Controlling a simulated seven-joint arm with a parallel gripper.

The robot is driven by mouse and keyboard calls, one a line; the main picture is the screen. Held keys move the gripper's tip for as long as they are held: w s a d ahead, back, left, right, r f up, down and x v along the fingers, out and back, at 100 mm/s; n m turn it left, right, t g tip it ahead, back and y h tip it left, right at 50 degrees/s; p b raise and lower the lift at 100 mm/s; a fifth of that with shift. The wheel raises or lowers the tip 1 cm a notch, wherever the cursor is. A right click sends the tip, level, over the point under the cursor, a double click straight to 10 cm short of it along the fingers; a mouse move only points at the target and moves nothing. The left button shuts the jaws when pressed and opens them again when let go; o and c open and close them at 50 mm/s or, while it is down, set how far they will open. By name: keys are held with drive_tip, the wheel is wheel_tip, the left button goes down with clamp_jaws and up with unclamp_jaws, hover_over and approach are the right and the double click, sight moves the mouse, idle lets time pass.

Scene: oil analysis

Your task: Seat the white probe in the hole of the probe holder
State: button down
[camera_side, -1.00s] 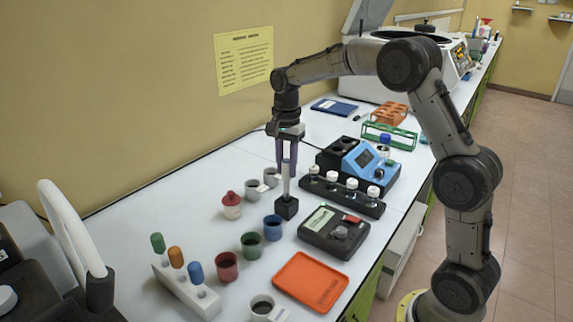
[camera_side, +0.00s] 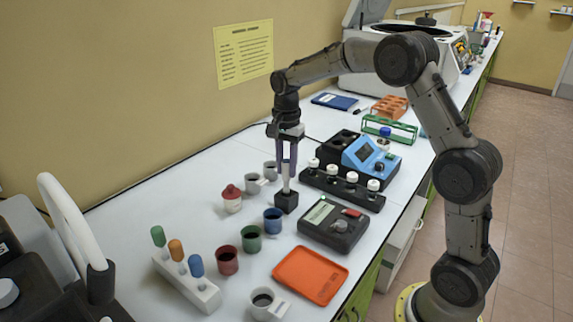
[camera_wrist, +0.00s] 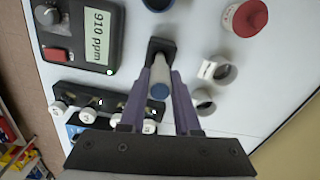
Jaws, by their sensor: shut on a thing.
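The white probe (camera_side: 286,178) is a slim upright rod; its blue-grey top end (camera_wrist: 159,91) faces the wrist camera. My gripper (camera_side: 286,166) points down and is shut on the probe, with a purple finger on each side of it. The probe holder (camera_side: 286,203) is a small black block on the white bench, directly below; it also shows in the wrist view (camera_wrist: 161,45). The probe's lower end meets the top of the holder in the side view. The hole is hidden, so I cannot tell how deep the probe sits.
A blue cup (camera_side: 273,220) and a dark meter (camera_side: 335,226) reading 910 ppm stand close by. A black rack (camera_side: 342,192) of white-capped vials lies to the right. A red-capped jar (camera_side: 231,199) and grey cups are to the left. An orange tray (camera_side: 310,275) lies in front.

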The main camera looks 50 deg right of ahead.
drive_tip(key=shift+f, duration=1)
idle(0.4)
drive_tip(key=shift+c, duration=1.1)
unclamp_jaws()
drive_tip(key=shift+r, duration=0.1)
drive_tip(key=shift+r, duration=3.4)
